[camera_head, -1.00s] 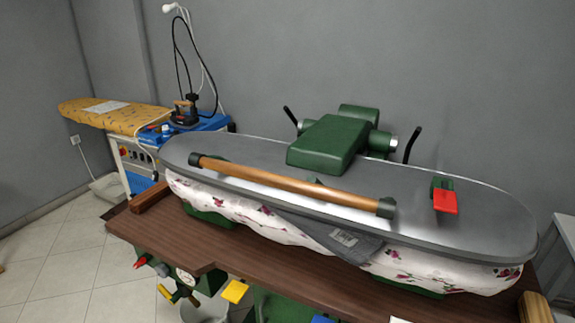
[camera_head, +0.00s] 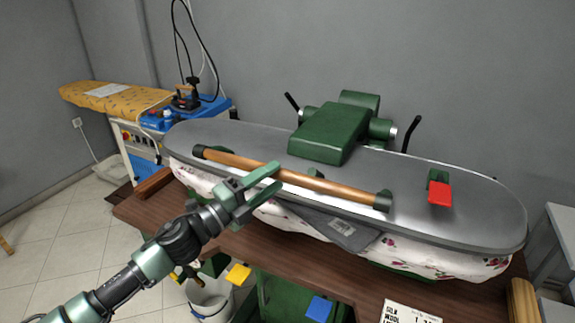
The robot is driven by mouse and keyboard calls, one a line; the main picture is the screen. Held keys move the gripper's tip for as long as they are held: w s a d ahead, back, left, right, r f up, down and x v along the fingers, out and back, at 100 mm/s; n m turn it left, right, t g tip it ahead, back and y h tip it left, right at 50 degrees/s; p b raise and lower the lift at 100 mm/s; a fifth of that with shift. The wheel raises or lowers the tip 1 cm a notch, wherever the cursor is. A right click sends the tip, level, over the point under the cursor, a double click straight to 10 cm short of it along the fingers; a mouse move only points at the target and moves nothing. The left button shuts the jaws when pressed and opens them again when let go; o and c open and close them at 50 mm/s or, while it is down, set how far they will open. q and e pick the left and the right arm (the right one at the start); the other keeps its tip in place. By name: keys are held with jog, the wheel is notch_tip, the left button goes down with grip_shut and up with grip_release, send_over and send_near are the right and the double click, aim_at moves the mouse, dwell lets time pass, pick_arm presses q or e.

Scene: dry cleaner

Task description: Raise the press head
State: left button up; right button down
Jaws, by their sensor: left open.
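The press head (camera_head: 420,190) is a long grey metal plate with rounded ends. It lies down on the padded press bed (camera_head: 400,256), which has a white cover with pink flowers. A wooden handle bar (camera_head: 325,186) with dark end mounts runs along the front of the head. Grey fabric with a label (camera_head: 340,229) sticks out between head and bed. My left gripper (camera_head: 272,180) is open in front of the left half of the handle. Its green fingers point at the bar, and one looks close to it; contact cannot be told. My right gripper is not in view.
A red lever (camera_head: 439,193) sits on the head's right end. Yellow (camera_head: 239,274) and blue (camera_head: 319,308) pedals are below the wooden table (camera_head: 230,252). An ironing board (camera_head: 115,105) and iron (camera_head: 185,98) stand at the back left. A sign (camera_head: 410,313) is at the front right.

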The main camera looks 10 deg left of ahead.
pick_arm(q)
jog(key=p+x, duration=0.1)
jog(key=x, duration=0.4)
jog(key=shift+w+d+r, duration=0.1)
jog(key=shift+w+d, duration=0.05)
grip_shut()
dwell(1.3)
